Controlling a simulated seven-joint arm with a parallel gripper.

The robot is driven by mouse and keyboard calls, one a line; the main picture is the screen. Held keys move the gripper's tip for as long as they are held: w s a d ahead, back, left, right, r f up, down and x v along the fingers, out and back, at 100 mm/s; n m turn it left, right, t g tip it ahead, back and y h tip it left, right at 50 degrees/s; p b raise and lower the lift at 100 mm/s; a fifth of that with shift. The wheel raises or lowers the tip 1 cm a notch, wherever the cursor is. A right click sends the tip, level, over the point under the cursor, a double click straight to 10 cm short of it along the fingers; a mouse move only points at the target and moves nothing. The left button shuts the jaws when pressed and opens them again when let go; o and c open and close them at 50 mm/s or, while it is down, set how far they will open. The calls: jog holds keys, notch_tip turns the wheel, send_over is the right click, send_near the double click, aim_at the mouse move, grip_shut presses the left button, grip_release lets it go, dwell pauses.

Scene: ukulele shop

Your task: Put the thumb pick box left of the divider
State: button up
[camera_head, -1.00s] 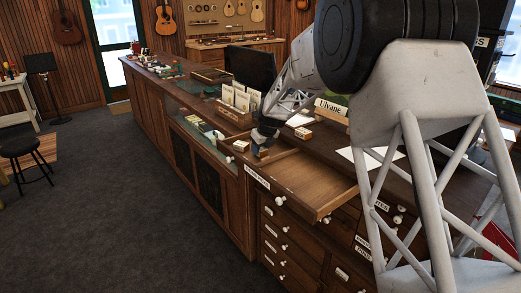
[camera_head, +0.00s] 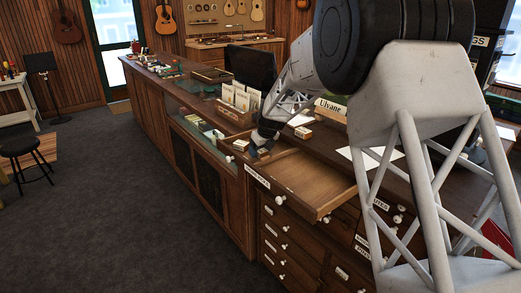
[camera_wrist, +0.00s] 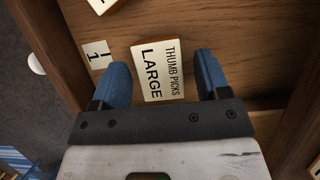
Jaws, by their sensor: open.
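The thumb pick box (camera_wrist: 159,70), cream with "THUMB PICKS LARGE" in black, lies label up on brown wood inside the open drawer (camera_head: 318,190). My gripper (camera_wrist: 164,80) is open, its two blue fingertips on either side of the box. Gaps show between both fingers and the box. In the head view my gripper (camera_head: 261,149) is low at the drawer's far left end, and the box there is too small and covered to make out. I cannot clearly pick out the divider.
Part of another cream box (camera_wrist: 103,4) shows at the wrist view's top edge. A small box (camera_head: 303,132) stands on the counter behind the drawer. The drawer's near part is empty.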

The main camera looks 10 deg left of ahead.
jog(key=v, duration=1.2)
jog(key=shift+r, duration=0.15)
dwell(0.6)
